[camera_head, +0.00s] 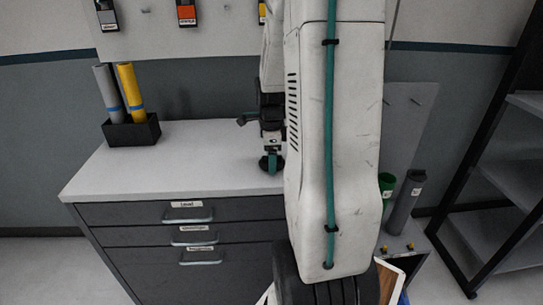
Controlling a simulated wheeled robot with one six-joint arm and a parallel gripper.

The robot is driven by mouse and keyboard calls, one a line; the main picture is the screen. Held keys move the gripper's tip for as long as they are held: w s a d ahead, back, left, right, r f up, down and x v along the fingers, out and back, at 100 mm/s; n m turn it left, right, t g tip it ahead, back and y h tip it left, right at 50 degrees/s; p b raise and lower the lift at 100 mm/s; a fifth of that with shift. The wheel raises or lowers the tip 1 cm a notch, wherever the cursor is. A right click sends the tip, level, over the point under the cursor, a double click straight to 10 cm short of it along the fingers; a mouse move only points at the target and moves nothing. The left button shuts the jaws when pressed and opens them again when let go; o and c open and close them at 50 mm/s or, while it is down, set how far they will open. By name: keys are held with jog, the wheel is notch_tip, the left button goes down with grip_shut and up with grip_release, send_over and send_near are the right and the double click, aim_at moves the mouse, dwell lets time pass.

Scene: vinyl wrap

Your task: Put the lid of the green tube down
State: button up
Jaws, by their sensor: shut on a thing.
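My gripper (271,148) hangs low over the right part of the white worktop, partly beside my white arm link. It is shut on a dark green round piece (270,164), which looks like the lid. The piece is at or just above the worktop; I cannot tell whether it touches. The green tube (386,182) stands at the right behind my arm, with only its upper part showing.
A grey tube (405,202) stands beside the green one. A black holder (131,132) with a grey and a yellow roll stands on the worktop's left (200,150). The worktop between holder and gripper is clear. A black-framed shelf (510,180) stands at the right.

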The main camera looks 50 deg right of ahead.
jog(key=o, duration=0.9)
jog(key=shift+o, duration=0.2)
jog(key=shift+r, duration=0.1)
notch_tip(320, 180, up, 12)
jog(key=s+a+r+n, duration=0.2)
jog(key=a+r+n, duration=0.1)
jog(key=a+n, duration=0.55)
jog(key=s+a+r+n, duration=0.1)
jog(key=a+r+n, duration=0.1)
jog(key=a+n, duration=0.65)
jog(key=s+a+n+t, duration=0.1)
jog(key=s+a+n, duration=0.8)
jog(key=a+n, duration=0.2)
jog(key=shift+s+a+f, duration=0.3)
jog(key=shift+a+f, duration=0.1)
jog(key=shift+a, duration=0.75)
